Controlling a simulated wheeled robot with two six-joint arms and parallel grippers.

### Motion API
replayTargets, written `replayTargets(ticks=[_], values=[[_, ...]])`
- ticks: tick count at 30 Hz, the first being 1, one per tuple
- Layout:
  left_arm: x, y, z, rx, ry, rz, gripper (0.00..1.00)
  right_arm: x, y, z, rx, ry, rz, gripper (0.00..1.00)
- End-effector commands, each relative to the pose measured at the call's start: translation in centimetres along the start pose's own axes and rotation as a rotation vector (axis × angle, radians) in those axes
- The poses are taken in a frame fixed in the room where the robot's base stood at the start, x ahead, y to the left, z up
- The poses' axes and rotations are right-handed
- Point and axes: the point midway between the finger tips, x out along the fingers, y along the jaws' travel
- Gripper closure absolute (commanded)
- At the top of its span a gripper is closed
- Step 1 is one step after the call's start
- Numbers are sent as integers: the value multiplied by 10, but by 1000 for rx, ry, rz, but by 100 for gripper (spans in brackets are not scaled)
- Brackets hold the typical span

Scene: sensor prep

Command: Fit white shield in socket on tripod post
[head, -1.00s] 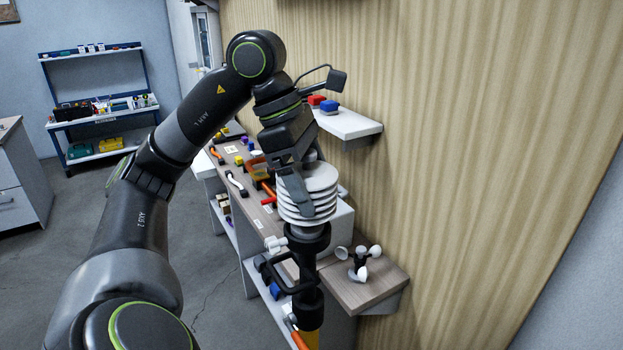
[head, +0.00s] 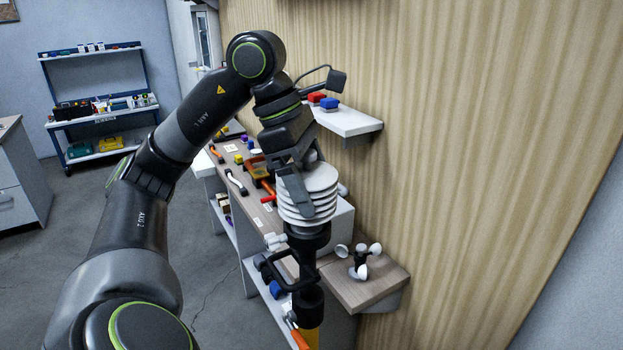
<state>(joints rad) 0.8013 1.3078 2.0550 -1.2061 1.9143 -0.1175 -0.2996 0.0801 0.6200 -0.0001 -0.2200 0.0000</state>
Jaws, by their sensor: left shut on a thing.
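The white shield (head: 318,190), a stack of round white plates, stands upright on top of the black tripod post (head: 307,243). My left gripper (head: 297,187) comes down from above and is shut on the shield. The shield's underside meets the post's top, where the socket is; the socket's inside is hidden, so I cannot tell how deep the shield sits. The post has a black side handle and an orange part low down. My right gripper is not in view.
A wall bench (head: 250,205) with several tools stands behind the post. A small wooden shelf (head: 385,288) holds a cup anemometer (head: 359,262) to the right. A white wall shelf (head: 350,122) carries red and blue blocks. Open floor lies to the left.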

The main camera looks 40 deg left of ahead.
Motion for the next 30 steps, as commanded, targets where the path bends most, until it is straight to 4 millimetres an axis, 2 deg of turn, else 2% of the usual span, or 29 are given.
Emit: replayTargets(ticks=[14, 15, 18, 30], values=[[3, 0, -1, 0, 0, 0, 43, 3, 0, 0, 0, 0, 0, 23], [3, 0, -1, 0, 0, 0, 13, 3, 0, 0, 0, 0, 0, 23], [3, 0, -1, 0, 0, 0, 0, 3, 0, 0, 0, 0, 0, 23], [2, 0, -1, 0, 0, 0, 0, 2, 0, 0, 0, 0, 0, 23]])
